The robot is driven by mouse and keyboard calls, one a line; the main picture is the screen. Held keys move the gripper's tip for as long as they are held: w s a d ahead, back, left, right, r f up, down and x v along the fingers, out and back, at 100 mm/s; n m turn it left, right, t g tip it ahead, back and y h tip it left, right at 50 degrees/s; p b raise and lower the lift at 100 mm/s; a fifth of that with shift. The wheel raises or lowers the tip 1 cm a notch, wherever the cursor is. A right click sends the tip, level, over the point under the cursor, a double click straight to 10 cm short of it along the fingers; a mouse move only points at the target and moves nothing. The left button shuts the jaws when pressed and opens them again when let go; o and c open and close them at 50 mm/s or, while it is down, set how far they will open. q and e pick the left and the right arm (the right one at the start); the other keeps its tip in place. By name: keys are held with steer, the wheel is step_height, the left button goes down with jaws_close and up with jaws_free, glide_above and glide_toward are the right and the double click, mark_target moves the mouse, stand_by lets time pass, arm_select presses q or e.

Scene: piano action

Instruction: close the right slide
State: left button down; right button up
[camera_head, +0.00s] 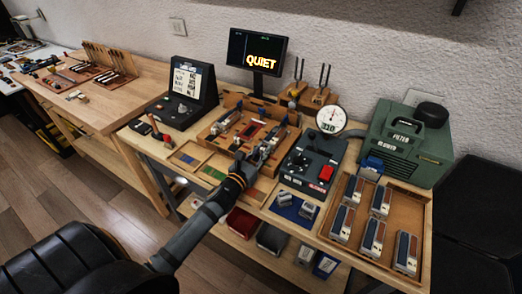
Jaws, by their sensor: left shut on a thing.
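The wooden fixture (283,114) stands on the middle of the bench, with grey metal slide mechanisms inside it. The right slide (264,149) is the grey metal part at its front right. My left gripper (241,158) is at the front edge of the fixture, just left of and against the right slide, and it is shut on it. The fingertips are small and dark here, so the exact contact is hard to see. A second grey mechanism (224,125) lies further left in the fixture. My right gripper is out of view.
A dark control box (308,163) with a round gauge (331,120) stands close right of the fixture. A wooden tray (339,244) of several blocks lies further right, a green blower (402,140) behind it. A screen (262,55) reading QUIET stands behind.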

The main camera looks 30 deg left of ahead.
arm_select(q)
steer(key=shift+s+r, duration=0.1)
steer(key=shift+s, duration=0.05)
steer(key=c, duration=1.7)
jaws_free()
steer(key=o, duration=0.5)
steer(key=shift+s, duration=0.6)
steer(key=shift+s+a, duration=0.1)
steer(key=shift+s, duration=3.1)
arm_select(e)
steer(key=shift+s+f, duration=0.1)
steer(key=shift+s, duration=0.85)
arm_select(q)
steer(key=shift+c, duration=0.5)
